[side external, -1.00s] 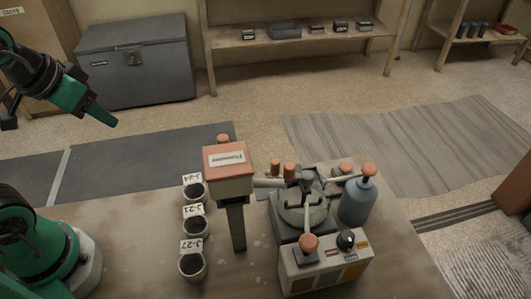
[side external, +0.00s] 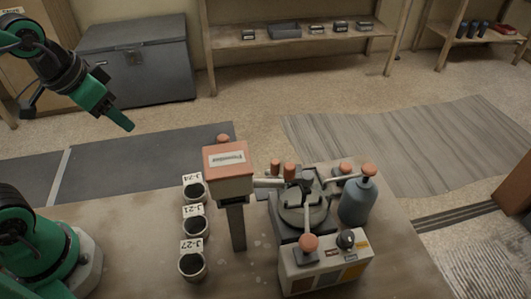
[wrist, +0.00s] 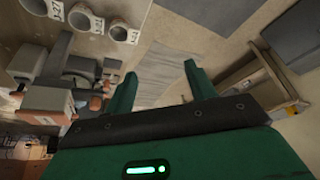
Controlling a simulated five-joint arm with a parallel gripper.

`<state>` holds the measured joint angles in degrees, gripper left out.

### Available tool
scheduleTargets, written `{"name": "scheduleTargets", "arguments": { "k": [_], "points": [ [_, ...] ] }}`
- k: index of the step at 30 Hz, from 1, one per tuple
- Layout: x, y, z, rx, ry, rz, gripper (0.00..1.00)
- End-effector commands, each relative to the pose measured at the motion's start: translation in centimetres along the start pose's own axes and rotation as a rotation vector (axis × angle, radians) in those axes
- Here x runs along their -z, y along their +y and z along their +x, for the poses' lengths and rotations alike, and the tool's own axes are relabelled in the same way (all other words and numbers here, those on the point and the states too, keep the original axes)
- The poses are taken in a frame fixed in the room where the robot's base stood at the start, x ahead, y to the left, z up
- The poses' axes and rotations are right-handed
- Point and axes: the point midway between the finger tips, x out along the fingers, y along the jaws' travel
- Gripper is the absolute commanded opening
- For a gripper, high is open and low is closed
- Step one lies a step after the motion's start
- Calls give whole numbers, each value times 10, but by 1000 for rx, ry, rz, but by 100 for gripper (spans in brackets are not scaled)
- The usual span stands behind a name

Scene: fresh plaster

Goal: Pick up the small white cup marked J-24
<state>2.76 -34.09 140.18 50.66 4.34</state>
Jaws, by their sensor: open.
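The small white cup marked J-24 (side external: 195,191) stands upright on the table, the farthest of a row of three labelled cups. Its mouth is open and dark inside. In the wrist view it appears as the right-hand cup (wrist: 119,32) at upper left, its label hard to read. The other cups are J-21 (side external: 195,227) in the middle and J-27 (side external: 192,266) nearest. My gripper (side external: 122,120) is up in the air, left of and above the cups, touching nothing. In the wrist view its green fingers (wrist: 160,72) are apart and empty.
A post with an orange-topped box (side external: 228,172) stands close right of the cups. Beyond it are a machine with levers (side external: 302,212) and a blue-grey bottle (side external: 357,202). The table left of the cups is clear. A grey chest (side external: 138,62) stands on the floor behind.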

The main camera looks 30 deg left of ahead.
Motion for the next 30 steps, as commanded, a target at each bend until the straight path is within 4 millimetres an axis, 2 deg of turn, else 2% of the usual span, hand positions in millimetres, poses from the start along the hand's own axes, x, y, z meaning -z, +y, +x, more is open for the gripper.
{"name": "scheduleTargets", "arguments": {
  "k": [15,24,30],
  "points": [
    [30,35,73,-73,-212,306,55],
    [34,60,123,-120,-326,478,55],
    [33,72,145,-142,-371,554,55]
  ]
}}
